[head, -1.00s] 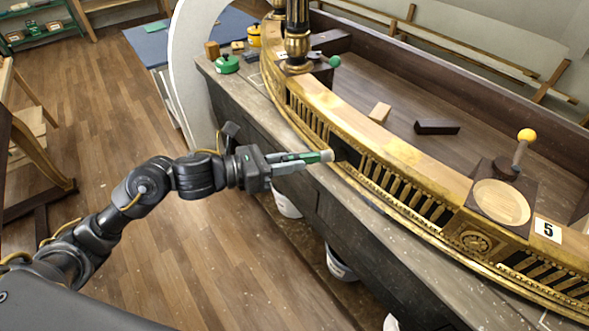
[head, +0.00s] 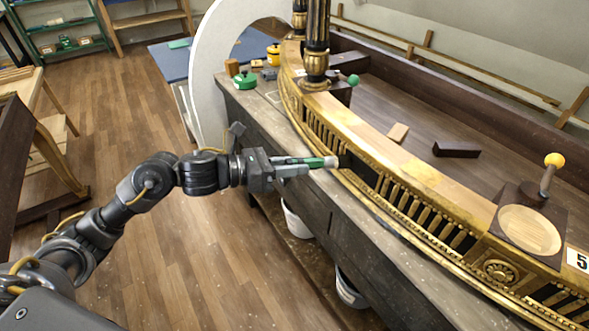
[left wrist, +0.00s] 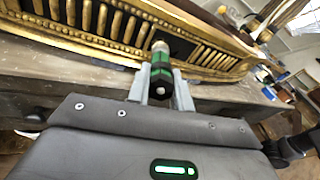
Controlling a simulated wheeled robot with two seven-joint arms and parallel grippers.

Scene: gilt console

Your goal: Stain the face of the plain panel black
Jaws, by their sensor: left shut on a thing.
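My left gripper (head: 305,167) is shut on a green and black pen-like applicator (head: 316,163) with a pale tip. The tip points at the curved front of the gilt console (head: 415,185), near a plain dark panel (head: 362,168) between the gilt slatted stretches. In the left wrist view the applicator (left wrist: 161,72) stands between the fingers, its pale tip in front of the dark panel (left wrist: 183,46). The panel's visible face looks black; part is hidden behind the tip. I cannot tell whether tip and panel touch. My right gripper is not in view.
A round pale dish (head: 529,231) and a yellow-knobbed tool (head: 550,172) sit on the console's right. A dark block (head: 456,149) and pale block (head: 398,132) lie behind its rim. A green pot (head: 245,80) stands on the bench's left end. White buckets (head: 297,219) are below.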

